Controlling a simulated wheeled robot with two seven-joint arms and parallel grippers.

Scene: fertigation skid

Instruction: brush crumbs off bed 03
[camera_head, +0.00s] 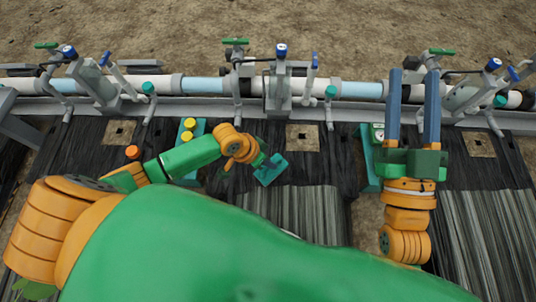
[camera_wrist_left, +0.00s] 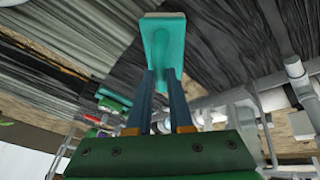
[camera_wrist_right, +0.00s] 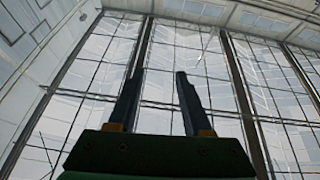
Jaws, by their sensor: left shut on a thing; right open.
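My left gripper (camera_head: 262,163) is shut on a teal brush (camera_head: 270,172) and holds it over the dark film of the middle bed (camera_head: 335,165). In the left wrist view, the teal brush (camera_wrist_left: 165,42) sticks out beyond the fingertips (camera_wrist_left: 160,78), with a pale edge at its far end. I cannot tell whether the brush touches the film. No bed number is readable and I cannot make out crumbs. My right gripper (camera_head: 413,76) is open and empty in front of the pipe; the right wrist view shows its fingers (camera_wrist_right: 159,78) apart against the glazed roof.
A pipe run (camera_head: 205,85) with several valves crosses behind the beds. A teal holder (camera_head: 188,130) with yellow caps stands left of the middle bed, another teal holder (camera_head: 367,160) at its right. A tan square (camera_head: 302,138) lies on the middle bed.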

